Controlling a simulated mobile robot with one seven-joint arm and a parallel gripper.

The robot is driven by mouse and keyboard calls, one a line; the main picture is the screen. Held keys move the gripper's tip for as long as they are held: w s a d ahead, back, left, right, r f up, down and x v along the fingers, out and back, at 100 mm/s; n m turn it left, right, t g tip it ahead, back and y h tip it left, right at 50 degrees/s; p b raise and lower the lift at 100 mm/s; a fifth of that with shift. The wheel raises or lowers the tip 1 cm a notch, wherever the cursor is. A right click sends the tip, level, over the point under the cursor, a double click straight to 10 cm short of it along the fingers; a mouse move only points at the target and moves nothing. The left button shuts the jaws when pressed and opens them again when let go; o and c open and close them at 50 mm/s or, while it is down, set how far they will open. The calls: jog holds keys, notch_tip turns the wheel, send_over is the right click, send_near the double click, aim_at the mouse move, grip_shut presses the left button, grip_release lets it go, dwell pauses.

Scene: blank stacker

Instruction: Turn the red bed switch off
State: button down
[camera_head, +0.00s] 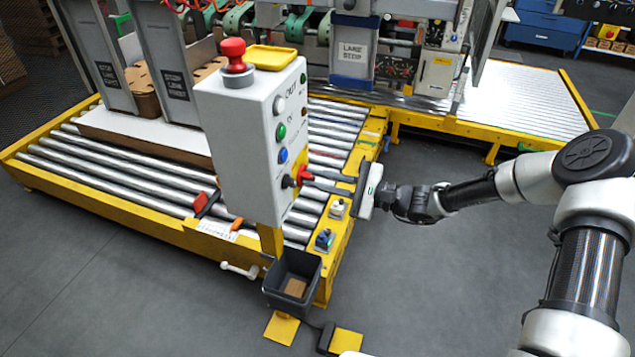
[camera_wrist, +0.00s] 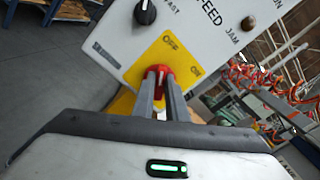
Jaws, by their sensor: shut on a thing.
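The red bed switch (camera_wrist: 158,72) sits on a yellow plate (camera_wrist: 176,50) marked OFF and ON, on the face of a white control box (camera_head: 235,130). In the wrist view the panel appears tilted. My gripper (camera_wrist: 161,92) is shut on the red switch, one finger on each side of it. The fingers hide its lower part, and I cannot tell clearly which label it points to. In the head view my gripper (camera_head: 308,180) reaches the box from the right, and the red switch (camera_head: 304,172) shows at its fingertips.
A black knob (camera_wrist: 145,12) is near the switch. The box also carries a red mushroom button (camera_head: 233,50) and several coloured buttons. A roller conveyor (camera_head: 110,175) lies behind, and a grey bin (camera_head: 292,278) hangs below. Open floor (camera_head: 440,280) is at the lower right.

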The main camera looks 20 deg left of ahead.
jog(key=shift+f+n+b, duration=0.15)
jog(key=shift+n+b, duration=0.15)
jog(key=shift+n, duration=0.3)
jog(key=c, duration=1.8)
grip_release()
jog(key=shift+o, duration=0.2)
jog(key=shift+d, duration=0.15)
jog(key=s+d, duration=0.1)
jog(key=d, duration=1.6)
jog(key=shift+s+p, duration=0.2)
jog(key=shift+p, duration=0.1)
jog(key=shift+n, duration=0.3)
